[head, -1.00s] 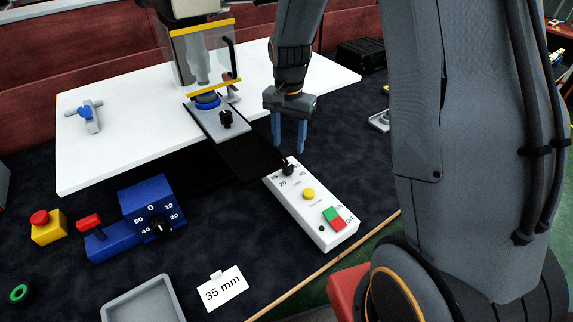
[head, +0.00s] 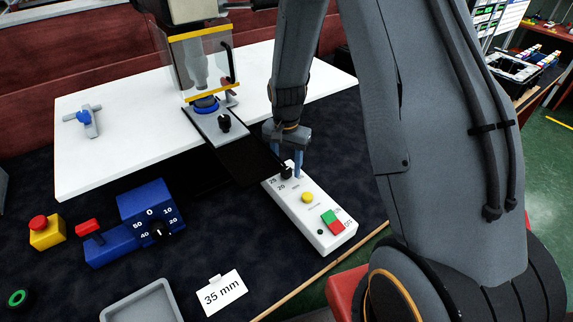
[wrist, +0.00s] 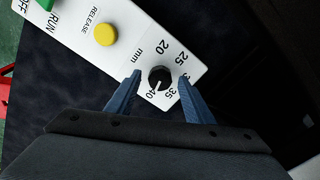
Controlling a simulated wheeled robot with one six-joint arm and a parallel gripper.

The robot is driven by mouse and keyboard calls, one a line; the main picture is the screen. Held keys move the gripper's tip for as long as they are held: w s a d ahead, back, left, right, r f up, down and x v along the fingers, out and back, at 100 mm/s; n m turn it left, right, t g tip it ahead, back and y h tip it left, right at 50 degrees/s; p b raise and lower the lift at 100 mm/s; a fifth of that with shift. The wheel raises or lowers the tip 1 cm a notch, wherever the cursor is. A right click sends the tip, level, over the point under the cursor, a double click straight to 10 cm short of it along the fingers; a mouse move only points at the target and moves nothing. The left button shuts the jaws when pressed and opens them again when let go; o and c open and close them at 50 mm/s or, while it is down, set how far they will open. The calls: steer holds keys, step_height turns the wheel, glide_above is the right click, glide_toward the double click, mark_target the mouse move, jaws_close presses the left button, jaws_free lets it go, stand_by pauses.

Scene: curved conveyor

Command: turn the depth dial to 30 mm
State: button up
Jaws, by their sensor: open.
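The depth dial is a small black knob (wrist: 160,78) on the end of a white control panel (wrist: 125,42), ringed by numbers from 20 to 40 with "mm" beside them. Its white mark points toward the 40 end of the scale. In the head view the knob (head: 286,173) is partly hidden by my fingers. My gripper (head: 287,166) is open. In the wrist view its blue fingers (wrist: 160,77) stand on either side of the knob, with a gap on each side. I cannot tell how far down they reach.
The panel also carries a yellow RELEASE button (head: 307,197) and green and red buttons (head: 332,221). A blue unit with another dial (head: 147,215) stands left. A card reads "35 mm" (head: 221,293). The guarded press (head: 202,70) stands behind, left of my arm.

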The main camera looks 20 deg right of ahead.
steer(key=c, duration=1)
steer(key=shift+c, duration=0.2)
steer(key=shift+n, duration=0.3)
steer(key=n, duration=0.4)
steer(key=shift+n, duration=0.3)
steer(key=n, duration=0.4)
steer(key=shift+n, duration=0.3)
steer(key=n, duration=0.5)
steer(key=shift+a+n, duration=0.1)
steer(key=shift+n, duration=2.4)
